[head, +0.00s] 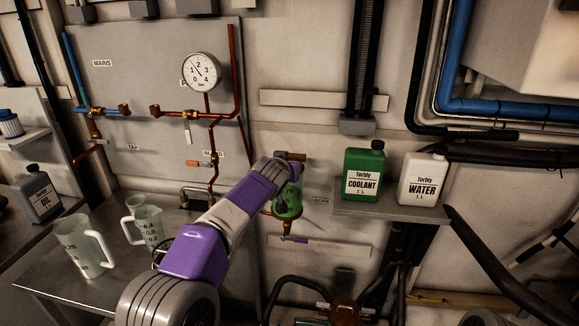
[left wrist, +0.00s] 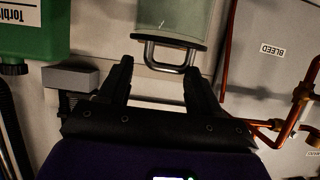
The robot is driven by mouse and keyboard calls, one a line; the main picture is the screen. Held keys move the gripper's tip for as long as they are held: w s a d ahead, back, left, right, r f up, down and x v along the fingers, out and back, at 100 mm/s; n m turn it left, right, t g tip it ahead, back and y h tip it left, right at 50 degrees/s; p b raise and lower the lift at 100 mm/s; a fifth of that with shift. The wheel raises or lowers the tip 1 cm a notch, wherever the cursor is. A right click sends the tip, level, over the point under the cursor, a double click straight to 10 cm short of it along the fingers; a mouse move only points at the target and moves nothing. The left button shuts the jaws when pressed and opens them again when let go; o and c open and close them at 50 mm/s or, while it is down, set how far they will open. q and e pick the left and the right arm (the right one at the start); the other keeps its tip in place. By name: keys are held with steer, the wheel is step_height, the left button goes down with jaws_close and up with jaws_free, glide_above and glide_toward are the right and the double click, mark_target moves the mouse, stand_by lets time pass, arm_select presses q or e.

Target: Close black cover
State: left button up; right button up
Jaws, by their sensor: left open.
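I cannot make out a black cover for certain in either view. A clear vessel with green liquid (head: 288,203) hangs on the wall in the middle of the head view, partly hidden by my left arm. In the left wrist view, which is upside down, a pale glass cylinder (left wrist: 175,18) ends in a metal rim with a U-shaped metal handle (left wrist: 170,68). My left gripper (left wrist: 158,66) is open, its two dark fingers on either side of this handle, with nothing seen clamped between them. In the head view its fingers are hard to make out. My right gripper is not in view.
The green coolant bottle (head: 364,174) and white water bottle (head: 422,180) stand on a shelf (head: 390,211) to the right. Copper pipes (head: 213,150) and a pressure gauge (head: 201,71) are on the panel at left. Two measuring jugs (head: 82,246) (head: 143,220) stand on the bench.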

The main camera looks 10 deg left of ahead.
arm_select(q)
steer(key=b+v, duration=0.1)
steer(key=v, duration=0.5)
steer(key=shift+s+a, duration=0.4)
stand_by(0.4)
